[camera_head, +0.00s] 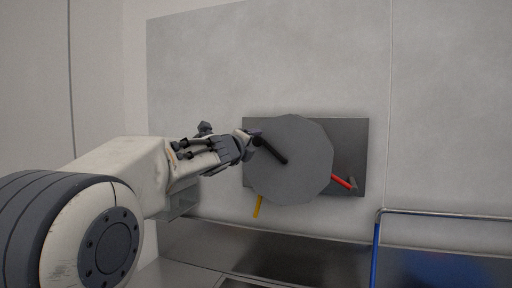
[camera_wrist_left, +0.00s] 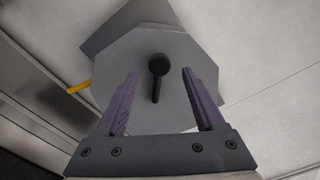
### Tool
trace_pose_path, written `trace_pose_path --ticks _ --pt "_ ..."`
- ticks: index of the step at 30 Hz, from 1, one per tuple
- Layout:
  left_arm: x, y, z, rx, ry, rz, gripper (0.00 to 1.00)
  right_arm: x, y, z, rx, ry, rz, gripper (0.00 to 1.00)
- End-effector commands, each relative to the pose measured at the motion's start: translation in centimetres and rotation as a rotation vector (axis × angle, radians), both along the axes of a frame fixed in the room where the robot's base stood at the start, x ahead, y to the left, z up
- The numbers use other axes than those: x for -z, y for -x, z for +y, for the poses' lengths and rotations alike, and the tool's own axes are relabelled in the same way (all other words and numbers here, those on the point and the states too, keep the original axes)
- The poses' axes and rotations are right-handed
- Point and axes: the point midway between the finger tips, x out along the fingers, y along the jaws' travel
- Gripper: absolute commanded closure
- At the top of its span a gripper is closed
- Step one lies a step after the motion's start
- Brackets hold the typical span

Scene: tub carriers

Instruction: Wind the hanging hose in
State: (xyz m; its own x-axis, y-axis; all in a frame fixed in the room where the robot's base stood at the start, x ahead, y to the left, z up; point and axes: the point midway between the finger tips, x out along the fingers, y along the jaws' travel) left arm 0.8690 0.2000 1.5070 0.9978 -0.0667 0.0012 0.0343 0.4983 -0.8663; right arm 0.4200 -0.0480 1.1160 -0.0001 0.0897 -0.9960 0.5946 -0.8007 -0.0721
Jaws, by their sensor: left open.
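A grey many-sided reel disc (camera_head: 305,175) is mounted on a dark grey plate (camera_head: 352,135) on the wall. A black crank handle (camera_head: 272,149) stands out from the disc; in the left wrist view its round knob (camera_wrist_left: 158,64) shows near the middle. A short yellow hose end (camera_head: 258,207) hangs below the disc and also shows in the left wrist view (camera_wrist_left: 79,87). My left gripper (camera_head: 251,144) is open at the disc's left side. Its two purple fingers lie on either side of the handle with gaps; whether the knob is between the tips in depth is unclear. My right gripper is out of view.
A red lever (camera_head: 343,182) sticks out at the plate's lower right. A blue and grey rail (camera_head: 376,240) stands at lower right. A dark metal ledge (camera_head: 290,248) runs below the reel. The wall (camera_head: 320,60) above is bare.

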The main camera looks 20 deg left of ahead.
Motion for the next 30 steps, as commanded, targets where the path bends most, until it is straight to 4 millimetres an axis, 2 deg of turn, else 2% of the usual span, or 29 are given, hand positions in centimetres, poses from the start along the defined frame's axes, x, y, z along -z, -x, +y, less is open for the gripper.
trace_pose_path --ticks 3,9,26,30 --pt "0.1 2.2 0.2 0.0 0.0 -0.001 0.3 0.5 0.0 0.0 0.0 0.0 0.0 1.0" --pt "0.0 4.0 0.3 0.001 0.0 0.0 0.3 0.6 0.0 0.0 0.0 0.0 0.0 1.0" --pt "0.0 4.2 0.3 0.001 0.002 0.001 0.29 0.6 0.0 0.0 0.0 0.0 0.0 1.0" --pt "-0.1 4.2 0.4 0.005 0.084 0.007 0.29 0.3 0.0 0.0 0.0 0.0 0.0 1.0"
